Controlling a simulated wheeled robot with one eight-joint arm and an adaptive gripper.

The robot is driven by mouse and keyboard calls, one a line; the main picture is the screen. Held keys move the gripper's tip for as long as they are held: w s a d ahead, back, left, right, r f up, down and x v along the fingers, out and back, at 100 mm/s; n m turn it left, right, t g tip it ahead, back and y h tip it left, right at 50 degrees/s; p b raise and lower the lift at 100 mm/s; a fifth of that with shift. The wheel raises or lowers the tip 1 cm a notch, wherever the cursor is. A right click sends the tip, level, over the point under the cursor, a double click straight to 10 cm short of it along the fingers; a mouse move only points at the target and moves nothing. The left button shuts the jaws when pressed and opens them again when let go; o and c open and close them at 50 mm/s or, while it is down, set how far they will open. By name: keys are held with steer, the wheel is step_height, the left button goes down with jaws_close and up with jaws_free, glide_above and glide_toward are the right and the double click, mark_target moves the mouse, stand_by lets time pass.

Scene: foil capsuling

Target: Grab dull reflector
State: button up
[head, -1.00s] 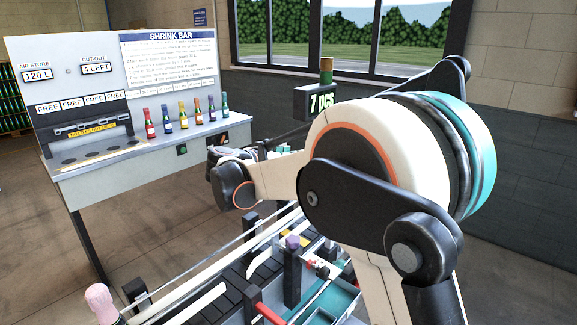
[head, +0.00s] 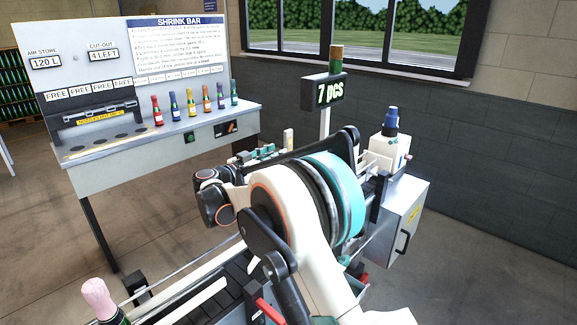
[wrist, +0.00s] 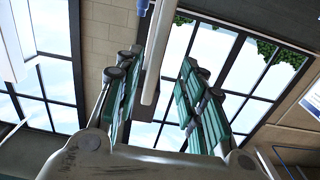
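I cannot make out a dull reflector for certain in either view. My gripper (wrist: 160,66) is open in the wrist view, its two green-padded fingers spread apart and tilted up toward the windows. A pale pole (wrist: 160,45) shows in the gap between the fingers; I see no contact with it. In the head view my gripper (head: 264,152) is small and partly hidden behind my arm, near the foot of the counter sign's post. Much of the line is covered by my arm.
The shrink bar bench (head: 160,150) with several small bottles stands at the left. The "7 PCS" sign (head: 330,92) stands behind my arm. A grey cabinet (head: 400,225) and a blue-topped white container (head: 390,140) are at the right. A pink-foiled bottle (head: 98,297) is front left.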

mark_target(288, 149)
steer(key=x, duration=0.3)
steer(key=b+x, duration=0.1)
steer(key=x, duration=0.2)
steer(key=shift+s+d+r, duration=0.15)
steer(key=shift+s+d, duration=0.05)
steer(key=shift+s, duration=0.05)
steer(key=shift+w+d, duration=0.1)
steer(key=shift+w, duration=0.15)
jaws_close()
